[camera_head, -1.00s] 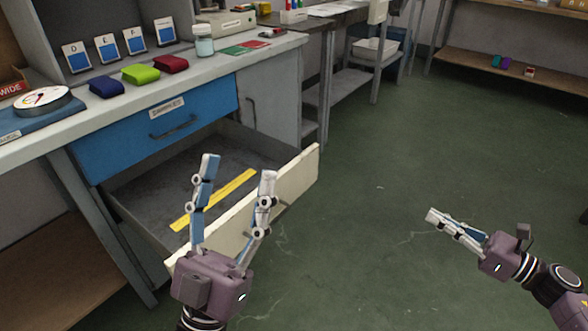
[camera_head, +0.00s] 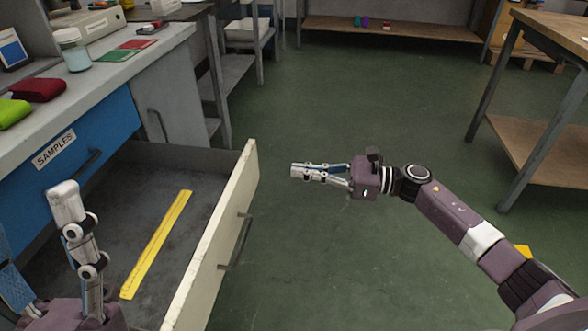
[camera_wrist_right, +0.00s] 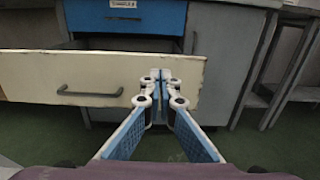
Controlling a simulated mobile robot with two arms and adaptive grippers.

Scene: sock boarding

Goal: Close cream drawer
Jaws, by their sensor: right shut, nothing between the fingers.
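The cream drawer (camera_head: 212,255) is pulled well out below the blue drawer. A yellow ruler (camera_head: 157,243) lies inside it. Its dark handle (camera_head: 237,243) is on the outer face and also shows in the right wrist view (camera_wrist_right: 90,92). My right gripper (camera_head: 293,171) is shut and empty, to the right of the drawer front with a gap between them. In the right wrist view its tips (camera_wrist_right: 160,76) overlap the right part of the cream front. My left gripper (camera_head: 38,232) is open over the drawer's near left side, partly cut off by the frame.
The blue drawer labelled SAMPLES (camera_head: 85,140) is shut under the grey worktop (camera_head: 130,72). A jar (camera_head: 73,50) and red and green pouches stand on the worktop. The green floor (camera_head: 330,260) right of the drawer is clear. A wooden table (camera_head: 560,35) stands at the right.

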